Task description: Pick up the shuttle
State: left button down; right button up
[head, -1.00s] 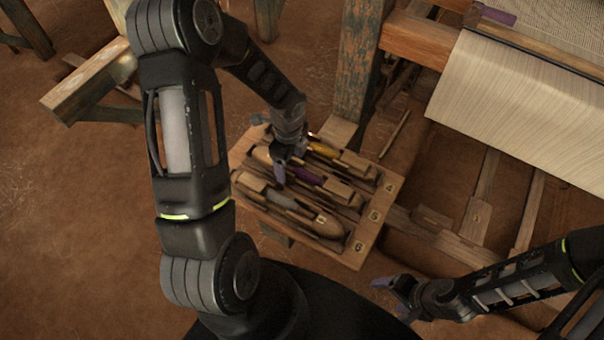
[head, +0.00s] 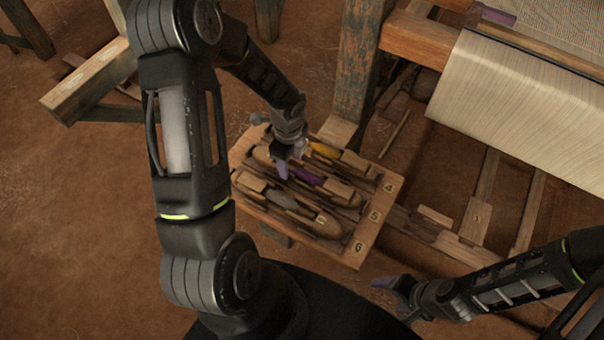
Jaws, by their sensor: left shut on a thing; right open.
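A wooden rack (head: 368,228) with slots marked 4, 5 and 6 holds several wooden boat-shaped shuttles. One shuttle has yellow yarn (head: 325,150), one has purple yarn (head: 306,176) and one has grey yarn (head: 283,198). My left gripper (head: 283,170) points down at the rack's middle row, at the left part of the purple-yarn shuttle, and is shut on it. The fingers and wrist hide part of that shuttle. The shuttle appears in or just above its slot; I cannot tell which. My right gripper (head: 390,288) is open and empty, right of the rack's near corner.
The loom's wooden post (head: 357,70) rises just behind the rack. Cream cloth (head: 520,100) on the loom fills the upper right. Wooden rails (head: 480,200) lie right of the rack. A wooden beam (head: 90,80) stands at upper left. The earthen floor at left is clear.

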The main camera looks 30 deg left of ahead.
pick_arm(q)
notch_tip(320, 180, up, 10)
jog(key=shift+b, duration=0.35)
dwell(0.4)
dwell(1.0)
jog(key=w+d+r+n, duration=0.3)
jog(key=d+r, duration=0.3)
jog(key=w+d+r+n, duration=0.3)
jog(key=d+r+n, duration=0.1)
jog(key=d+r, duration=0.2)
jog(key=shift+r, duration=0.45)
